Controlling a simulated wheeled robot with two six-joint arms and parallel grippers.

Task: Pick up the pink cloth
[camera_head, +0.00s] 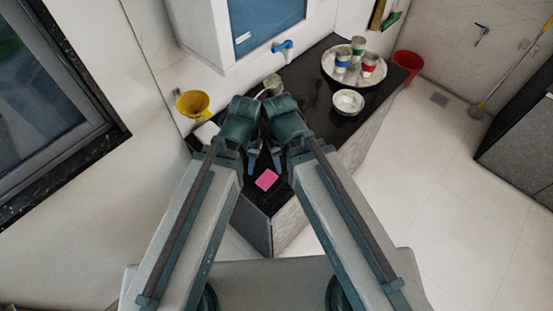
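The pink cloth (266,180) is a small, flat, bright square on the black countertop (258,201), close to the counter's near end. My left gripper (252,163) points down just above and left of the cloth in the picture. My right gripper (277,162) points down just above and right of it. Both look apart from the cloth, and nothing shows held in either. The fingers are small and dark, so their opening is not clear.
A metal tray (331,68) with several cups stands on the far right of the counter, with a white bowl (348,102) in front. A yellow funnel-like vessel (193,104) is at the left. A blue tap (283,46) juts from the wall unit. A red bucket (407,64) stands beyond the counter.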

